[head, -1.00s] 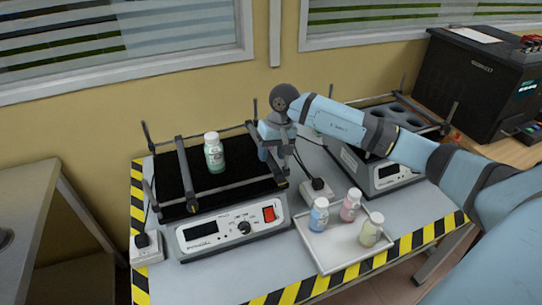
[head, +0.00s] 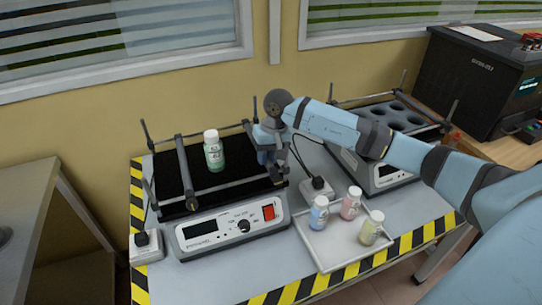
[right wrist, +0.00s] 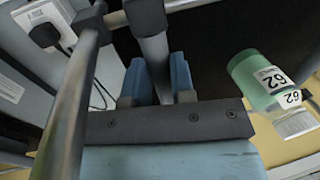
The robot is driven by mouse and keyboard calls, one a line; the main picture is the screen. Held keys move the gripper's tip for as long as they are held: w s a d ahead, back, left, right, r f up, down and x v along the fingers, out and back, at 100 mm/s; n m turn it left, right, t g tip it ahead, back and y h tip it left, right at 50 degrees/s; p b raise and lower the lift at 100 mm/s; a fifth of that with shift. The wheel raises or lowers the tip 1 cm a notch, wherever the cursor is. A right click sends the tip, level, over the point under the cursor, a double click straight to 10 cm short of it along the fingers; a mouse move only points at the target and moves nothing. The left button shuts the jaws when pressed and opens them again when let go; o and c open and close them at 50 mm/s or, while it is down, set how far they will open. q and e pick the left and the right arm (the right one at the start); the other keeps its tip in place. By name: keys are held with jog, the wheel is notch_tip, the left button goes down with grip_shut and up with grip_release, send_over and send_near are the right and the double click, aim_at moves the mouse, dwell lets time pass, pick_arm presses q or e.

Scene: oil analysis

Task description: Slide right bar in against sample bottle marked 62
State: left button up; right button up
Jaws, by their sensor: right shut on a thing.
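The sample bottle marked 62 (head: 213,151), green with a white cap, stands upright on the black platform of the left shaker (head: 230,178). Its label with 62 also shows in the right wrist view (right wrist: 270,84). A left bar (head: 186,174) crosses the platform to the left of the bottle. My right gripper (head: 272,166) is at the platform's right side. In the right wrist view its blue fingers (right wrist: 160,82) are shut on the right bar (right wrist: 154,50). In the head view the gripper hides much of this bar. A gap separates the bar from the bottle. My left gripper is out of view.
A tray (head: 335,252) with blue, pink and yellow bottles sits at the front right of the table. A second shaker (head: 385,176) with a holed rack stands behind my right arm. A power socket (head: 318,189) with cables lies between the shakers.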

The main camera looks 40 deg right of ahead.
jog(key=a, duration=0.2)
jog(key=w+a+b, duration=0.1)
jog(key=a, duration=0.1)
jog(key=a+b, duration=0.1)
jog(key=a, duration=0.1)
jog(key=shift+w+f, duration=0.15)
jog(key=shift+w, duration=0.15)
jog(key=a+b, duration=0.1)
jog(key=a, duration=0.1)
jog(key=w+a+b, duration=0.1)
jog(key=a, duration=0.2)
jog(key=a+b, duration=0.1)
jog(key=a, duration=0.1)
jog(key=shift+w+a, duration=0.15)
jog(key=shift+w, duration=0.2)
jog(key=shift+w+a, duration=0.1)
jog(key=shift+a, duration=0.3)
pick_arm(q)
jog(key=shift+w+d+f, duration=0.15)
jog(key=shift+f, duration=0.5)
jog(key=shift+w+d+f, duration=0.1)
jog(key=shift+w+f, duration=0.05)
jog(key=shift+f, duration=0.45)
pick_arm(e)
jog(key=shift+r, duration=0.2)
jog(key=o, duration=0.9)
jog(key=shift+r, duration=0.1)
